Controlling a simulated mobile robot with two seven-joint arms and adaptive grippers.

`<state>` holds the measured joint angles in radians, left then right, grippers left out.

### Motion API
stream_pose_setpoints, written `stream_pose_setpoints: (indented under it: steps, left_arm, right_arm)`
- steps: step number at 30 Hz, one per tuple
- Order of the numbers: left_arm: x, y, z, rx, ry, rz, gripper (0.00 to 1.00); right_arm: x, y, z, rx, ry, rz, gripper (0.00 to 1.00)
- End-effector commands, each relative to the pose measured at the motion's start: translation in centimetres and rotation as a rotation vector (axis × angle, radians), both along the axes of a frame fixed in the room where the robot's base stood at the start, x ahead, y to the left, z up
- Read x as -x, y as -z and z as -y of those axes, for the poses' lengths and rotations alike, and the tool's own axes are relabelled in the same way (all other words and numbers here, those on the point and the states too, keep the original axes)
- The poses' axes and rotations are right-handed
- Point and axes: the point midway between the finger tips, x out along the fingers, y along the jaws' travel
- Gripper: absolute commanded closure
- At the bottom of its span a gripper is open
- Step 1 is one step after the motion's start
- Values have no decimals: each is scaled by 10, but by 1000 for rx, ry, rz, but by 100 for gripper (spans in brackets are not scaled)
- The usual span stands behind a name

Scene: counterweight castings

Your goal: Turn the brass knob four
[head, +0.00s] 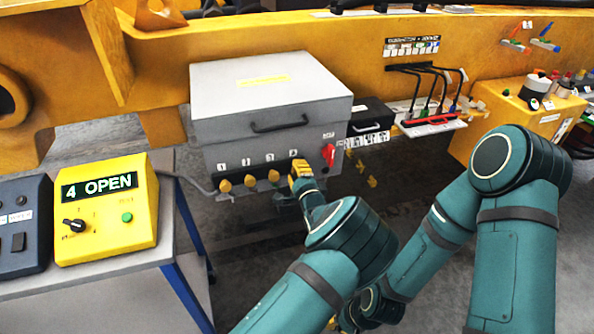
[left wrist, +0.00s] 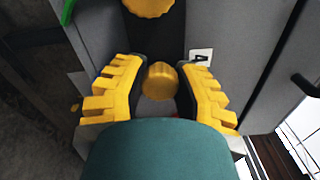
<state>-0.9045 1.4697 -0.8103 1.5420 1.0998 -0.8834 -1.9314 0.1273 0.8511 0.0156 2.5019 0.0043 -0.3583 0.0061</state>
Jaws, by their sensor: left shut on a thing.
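A grey lidded box (head: 262,133) carries a row of brass knobs on its front, under labels 1 to 4. Knobs one (head: 225,186), two (head: 250,181) and three (head: 274,176) are plain to see. My left gripper (head: 301,172) is at the fourth place and hides that knob in the head view. In the left wrist view, brass knob four (left wrist: 160,81) sits between the yellow fingers of my left gripper (left wrist: 160,90), beside the label 4 (left wrist: 200,58). The fingers are shut on it. Of my right gripper, at most a small yellow bit (head: 332,322) shows at the bottom edge.
A yellow box (head: 107,210) on a side table at left displays "4 OPEN". A red switch (head: 328,153) is right of knob four. A black case (head: 371,122) and a rack of hooked rods (head: 432,127) are further right. Another brass knob (left wrist: 150,4) is near the left gripper.

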Motion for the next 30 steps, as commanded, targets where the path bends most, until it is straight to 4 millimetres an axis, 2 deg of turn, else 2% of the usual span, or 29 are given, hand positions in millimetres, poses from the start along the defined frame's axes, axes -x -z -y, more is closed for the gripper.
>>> stream_pose_setpoints:
  steps: [10,27,28,29,30]
  left_arm:
    - [0,1,-2,-149,-4,-51,100]
    - [0,0,-2,-180,-4,-60,100]
    - [0,0,-2,-179,-4,-59,65]
    - [0,0,-2,-179,-4,-59,55]
    - [0,0,-2,-179,-3,-59,53]
  right_arm:
    - [-1,-2,0,0,2,2,100]
    - [-1,-2,0,0,2,2,100]
    - [-1,-2,0,0,2,2,100]
    - [-1,-2,0,0,2,2,100]
    - [-1,-2,0,0,2,2,100]
